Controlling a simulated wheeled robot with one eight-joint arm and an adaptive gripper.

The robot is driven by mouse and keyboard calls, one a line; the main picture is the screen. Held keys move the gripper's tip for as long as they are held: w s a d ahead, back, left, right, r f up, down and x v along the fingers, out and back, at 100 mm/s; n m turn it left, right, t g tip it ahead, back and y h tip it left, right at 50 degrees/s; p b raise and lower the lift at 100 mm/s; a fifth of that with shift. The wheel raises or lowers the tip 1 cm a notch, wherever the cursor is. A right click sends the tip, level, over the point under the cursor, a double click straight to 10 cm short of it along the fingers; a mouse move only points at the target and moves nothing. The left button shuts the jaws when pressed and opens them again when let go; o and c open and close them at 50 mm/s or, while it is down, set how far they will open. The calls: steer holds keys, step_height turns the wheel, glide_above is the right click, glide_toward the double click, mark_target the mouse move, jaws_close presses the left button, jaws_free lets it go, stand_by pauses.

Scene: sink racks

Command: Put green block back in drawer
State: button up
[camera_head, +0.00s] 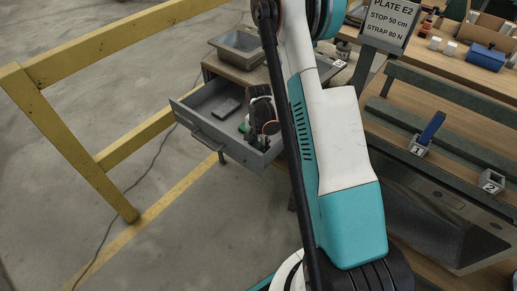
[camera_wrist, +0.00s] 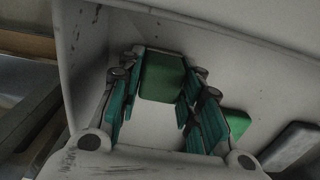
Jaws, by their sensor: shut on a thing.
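The open grey drawer (camera_head: 196,134) juts out from under a bench. My gripper (camera_head: 257,138) reaches down into it at its right part. In the wrist view my gripper (camera_wrist: 163,90) has its teal-padded fingers shut on a green block (camera_wrist: 162,76), inside the drawer's pale walls (camera_wrist: 230,38). Whether the block touches the drawer floor is hard to tell. A second green piece (camera_wrist: 237,122) lies just right of the fingers, partly hidden by them.
A dark grey block (camera_head: 227,108) lies in the drawer; it also shows in the wrist view (camera_wrist: 290,146). A metal sink (camera_head: 240,48) sits on the bench above. A yellow rail (camera_head: 60,125) stands left. A blue piece (camera_head: 432,128) stands in a numbered holder at right.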

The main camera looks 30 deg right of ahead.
mark_target(258, 144)
steer(key=shift+f, duration=0.15)
steer(key=o, duration=1.1)
step_height(258, 144, up, 12)
steer(key=p, duration=0.4)
steer(key=shift+p, duration=0.3)
